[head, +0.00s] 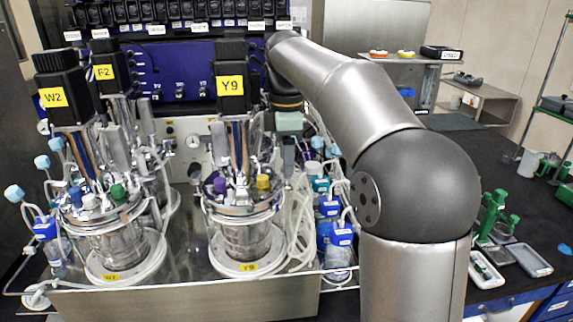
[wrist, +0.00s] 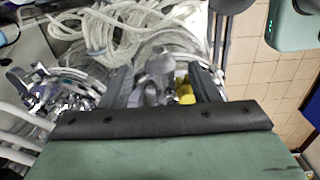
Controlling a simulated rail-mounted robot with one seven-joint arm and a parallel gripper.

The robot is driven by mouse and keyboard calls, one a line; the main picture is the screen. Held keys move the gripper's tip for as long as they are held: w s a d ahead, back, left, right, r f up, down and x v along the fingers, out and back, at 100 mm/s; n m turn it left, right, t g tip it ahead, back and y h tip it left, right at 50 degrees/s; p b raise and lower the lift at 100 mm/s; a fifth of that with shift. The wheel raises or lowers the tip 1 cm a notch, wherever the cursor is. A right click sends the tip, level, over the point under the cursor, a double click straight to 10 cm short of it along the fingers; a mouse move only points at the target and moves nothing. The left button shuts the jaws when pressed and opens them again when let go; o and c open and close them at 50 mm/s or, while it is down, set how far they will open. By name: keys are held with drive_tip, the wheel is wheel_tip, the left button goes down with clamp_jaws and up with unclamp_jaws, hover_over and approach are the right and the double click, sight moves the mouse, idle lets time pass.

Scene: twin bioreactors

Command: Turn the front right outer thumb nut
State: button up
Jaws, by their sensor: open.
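The front right reactor (head: 243,235) is a glass vessel with a metal head plate and a black motor block labelled Y9 (head: 231,85). Its outer thumb nut is too small to pick out in the head view. My gripper (head: 288,160) hangs at the right side of this vessel's top, beside the yellow cap (head: 263,182). In the wrist view my gripper (wrist: 163,78) is open. Its two dark fingers stand apart, with grey metal fittings (wrist: 158,68) and the yellow cap (wrist: 185,92) seen between them. I cannot tell which fitting is the thumb nut, or whether a finger touches it.
Coiled clear tubing (head: 300,225) hangs right of the vessel, close to my gripper. Blue-capped bottles (head: 340,236) stand further right. The front left reactor W2 (head: 112,240) is to the left. A blue control panel (head: 175,72) is behind.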

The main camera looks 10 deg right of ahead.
drive_tip(key=shift+f, duration=0.9)
drive_tip(key=c, duration=1)
